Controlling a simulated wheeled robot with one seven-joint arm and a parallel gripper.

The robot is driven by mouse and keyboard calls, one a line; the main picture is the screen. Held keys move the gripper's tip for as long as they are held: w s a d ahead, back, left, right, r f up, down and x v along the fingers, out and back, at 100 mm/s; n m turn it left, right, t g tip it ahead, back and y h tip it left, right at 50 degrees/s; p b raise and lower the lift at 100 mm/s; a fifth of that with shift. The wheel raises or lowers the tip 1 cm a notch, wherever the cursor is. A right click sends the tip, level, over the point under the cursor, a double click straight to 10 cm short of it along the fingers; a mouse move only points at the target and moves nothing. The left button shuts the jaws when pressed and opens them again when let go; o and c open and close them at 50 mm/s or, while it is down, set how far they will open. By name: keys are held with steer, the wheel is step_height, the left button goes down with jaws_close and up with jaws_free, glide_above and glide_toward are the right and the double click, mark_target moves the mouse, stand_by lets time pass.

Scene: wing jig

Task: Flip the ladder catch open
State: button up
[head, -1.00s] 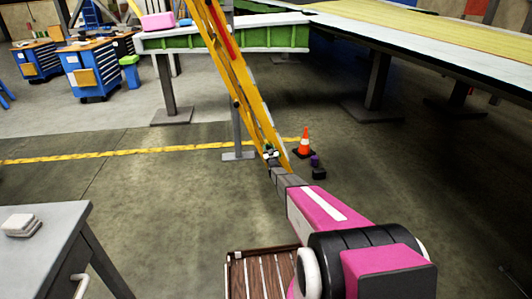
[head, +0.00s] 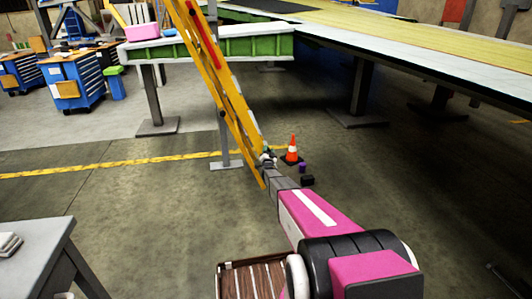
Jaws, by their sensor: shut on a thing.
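The yellow ladder (head: 222,95) leans in a slant from the top left down to the middle of the head view. It has a red strip (head: 204,40) near its top. My pink and grey arm reaches forward from the bottom right. My gripper (head: 266,158) is at the ladder's lower part, against its right rail, and is shut on a small part there. The ladder catch is too small and too covered by the gripper to make out, so its position cannot be told.
An orange cone (head: 291,150) and a small black block (head: 308,180) stand on the floor right of my gripper. A green-sided wing jig (head: 210,47) is behind the ladder. A grey table (head: 35,252) is at the lower left. Floor between table and ladder is clear.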

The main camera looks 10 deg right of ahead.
steer(key=shift+f, duration=0.1)
stand_by(0.4)
steer(key=o, duration=1.1)
steer(key=shift+c, duration=0.2)
steer(key=v, duration=1)
steer(key=shift+s, duration=0.4)
steer(key=s+a+r+n+g+y, duration=0.1)
steer(key=s+a+r+n+g, duration=0.2)
steer(key=s+g, duration=0.4)
steer(key=s+a+r+n+g+y, duration=0.2)
steer(key=s+r+g, duration=0.3)
steer(key=s, duration=1.9)
steer(key=s+a+r+n+g+y, duration=0.2)
steer(key=s+a+r+n+g, duration=0.2)
steer(key=s+g, duration=0.5)
steer(key=s+r, duration=0.1)
steer(key=s, duration=0.6)
steer(key=shift+n, duration=0.3)
